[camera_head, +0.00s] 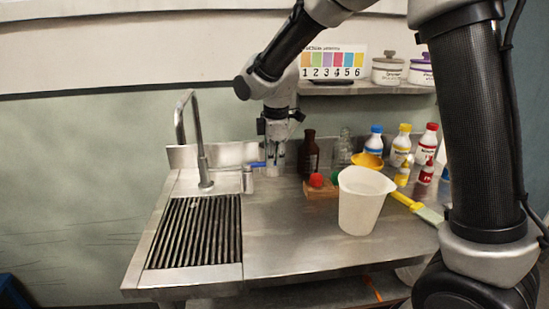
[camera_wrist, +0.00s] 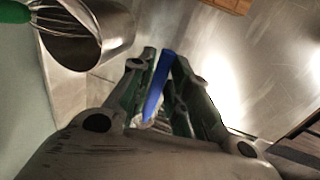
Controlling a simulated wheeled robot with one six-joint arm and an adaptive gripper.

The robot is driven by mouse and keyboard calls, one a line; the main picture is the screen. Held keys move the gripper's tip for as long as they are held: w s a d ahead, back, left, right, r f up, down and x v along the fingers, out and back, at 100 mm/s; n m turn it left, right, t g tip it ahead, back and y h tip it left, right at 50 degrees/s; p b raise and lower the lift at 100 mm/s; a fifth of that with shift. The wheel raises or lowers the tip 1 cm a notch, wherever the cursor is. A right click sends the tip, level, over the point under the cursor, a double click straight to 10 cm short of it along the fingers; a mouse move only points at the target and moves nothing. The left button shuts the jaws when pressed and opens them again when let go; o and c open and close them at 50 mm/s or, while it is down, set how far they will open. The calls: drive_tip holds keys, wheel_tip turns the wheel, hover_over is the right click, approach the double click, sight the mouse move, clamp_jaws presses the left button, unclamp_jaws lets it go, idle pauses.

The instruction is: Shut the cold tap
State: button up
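The cold tap's blue lever (camera_head: 257,164) sticks out from the small metal tap body (camera_head: 248,180) at the back of the steel bench, beside the sink. My gripper (camera_head: 275,168) points down at the lever's right end. In the wrist view, the blue lever (camera_wrist: 158,85) lies between the two fingers of my gripper (camera_wrist: 166,62), running lengthwise between them. The fingers are fairly close together, one on each side of the lever. I cannot tell whether they press on it. The lower part of the tap is hidden behind the gripper in the wrist view.
A tall spout (camera_head: 202,140) rises left of the tap behind a slatted drainer (camera_head: 195,232). A brown bottle (camera_head: 309,155) stands close right of my gripper. A white jug (camera_head: 362,200) stands further front. A metal pot (camera_wrist: 100,40) with a green-handled whisk (camera_wrist: 18,12) shows in the wrist view.

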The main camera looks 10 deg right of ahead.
drive_tip(key=shift+o, duration=0.9)
wheel_tip(320, 180, up, 12)
drive_tip(key=s, duration=0.2)
drive_tip(key=shift+s, duration=0.2)
drive_tip(key=shift+f, duration=0.15)
